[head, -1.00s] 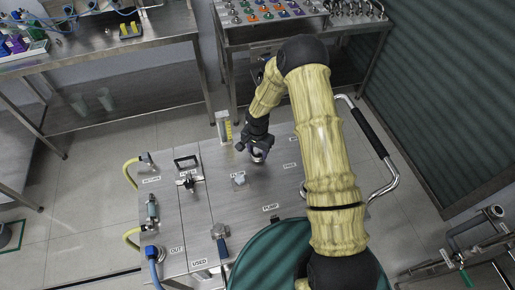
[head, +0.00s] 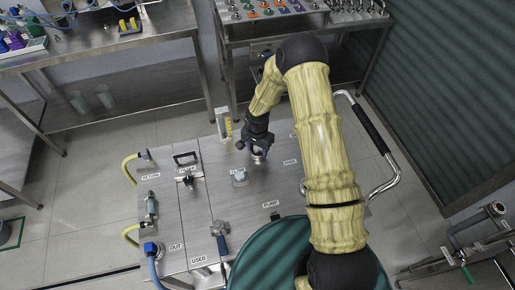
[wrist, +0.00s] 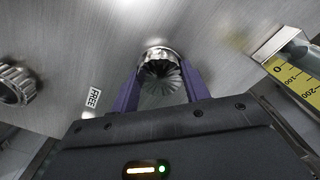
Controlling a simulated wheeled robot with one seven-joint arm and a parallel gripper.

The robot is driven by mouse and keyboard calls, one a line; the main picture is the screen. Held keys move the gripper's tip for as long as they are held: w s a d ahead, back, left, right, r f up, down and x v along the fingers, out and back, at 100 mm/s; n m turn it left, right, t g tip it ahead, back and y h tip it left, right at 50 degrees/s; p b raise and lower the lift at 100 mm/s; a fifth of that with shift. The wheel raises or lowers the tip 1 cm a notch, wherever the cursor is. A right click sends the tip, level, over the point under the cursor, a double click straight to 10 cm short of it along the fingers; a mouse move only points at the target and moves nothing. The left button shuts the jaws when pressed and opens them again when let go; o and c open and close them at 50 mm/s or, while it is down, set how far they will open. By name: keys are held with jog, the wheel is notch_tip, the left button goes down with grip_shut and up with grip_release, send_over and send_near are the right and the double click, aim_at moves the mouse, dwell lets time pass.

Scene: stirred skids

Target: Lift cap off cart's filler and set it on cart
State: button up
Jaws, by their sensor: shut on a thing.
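A round, shiny metal cap (wrist: 160,62) with a ribbed surface sits between the purple fingers of my gripper (wrist: 160,88) in the wrist view. My gripper is shut on it. In the head view my gripper (head: 257,152) is low over the steel top of the cart (head: 262,190), towards its far side. The cap shows there only as a small bright piece under the fingers. I cannot tell whether the cap still touches the filler, and the filler's neck is hidden beneath it.
A gauge with a yellow scale (wrist: 294,82) stands close on the right in the wrist view. A knurled metal ring (wrist: 14,84) is at the left, beyond the FREE label (wrist: 92,99).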

jog(key=shift+f, duration=0.35)
jog(key=o, duration=1.1)
jog(key=shift+o, duration=0.2)
jog(key=shift+r+p, duration=1.85)
jog(key=shift+r, duration=1.7)
